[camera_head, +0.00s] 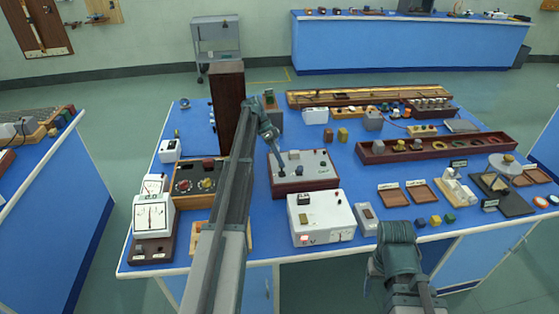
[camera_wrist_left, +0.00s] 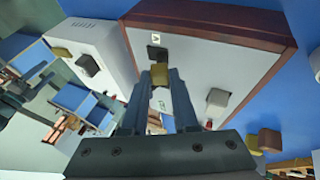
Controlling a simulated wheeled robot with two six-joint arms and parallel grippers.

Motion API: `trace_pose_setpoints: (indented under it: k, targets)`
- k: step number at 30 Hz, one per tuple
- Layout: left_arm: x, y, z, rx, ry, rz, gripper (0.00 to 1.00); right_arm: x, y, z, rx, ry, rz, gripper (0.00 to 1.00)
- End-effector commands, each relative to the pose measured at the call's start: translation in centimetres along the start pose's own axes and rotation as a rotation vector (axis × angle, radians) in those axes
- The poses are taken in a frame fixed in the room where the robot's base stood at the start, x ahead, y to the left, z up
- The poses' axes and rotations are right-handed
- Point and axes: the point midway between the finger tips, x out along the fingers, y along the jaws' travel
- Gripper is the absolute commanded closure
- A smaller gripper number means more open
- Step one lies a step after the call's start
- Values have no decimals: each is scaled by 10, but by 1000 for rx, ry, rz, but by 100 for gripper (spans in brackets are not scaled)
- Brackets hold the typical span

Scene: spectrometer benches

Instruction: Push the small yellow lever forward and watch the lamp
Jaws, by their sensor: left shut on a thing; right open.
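The small yellow lever (camera_wrist_left: 160,74) stands between the fingertips of my left gripper (camera_wrist_left: 160,80) in the left wrist view. The fingers are shut on it. It rises from the grey top of a box with red-brown sides (camera_wrist_left: 215,55), which shows in the head view (camera_head: 303,185) at the middle of the bench. There my left gripper (camera_head: 278,152) reaches down to the left part of that top and hides the lever. I cannot tell for sure which part is the lamp. My right gripper (camera_head: 395,262) is open and empty at the bench's front edge, its fingertips hard to make out.
A white box with a red square (camera_head: 320,218) stands in front of the lever box. A tall dark-brown block (camera_head: 228,95) and a black-topped box (camera_head: 198,184) stand left. Yellow and brown cubes (camera_head: 342,134) lie behind. A long brown tray (camera_head: 435,149) lies right.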

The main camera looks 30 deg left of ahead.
Motion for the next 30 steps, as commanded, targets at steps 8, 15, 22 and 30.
trace_pose_setpoints:
  k: [8, 15, 22, 30]
  targets:
    - [0, 0, 0, -1, -1, -1, 43, 0, 0, 0, 0, 0, 0, 34]
    - [-1, 0, 0, 0, 0, -1, 43, -1, 0, 0, 0, 0, 0, 34]
    - [-14, 0, -1, -1, 0, -1, 43, -13, 1, 1, 0, 0, 0, 34]
    - [-52, 1, -2, -1, -1, -1, 43, -45, 4, 3, 0, 0, 0, 34]
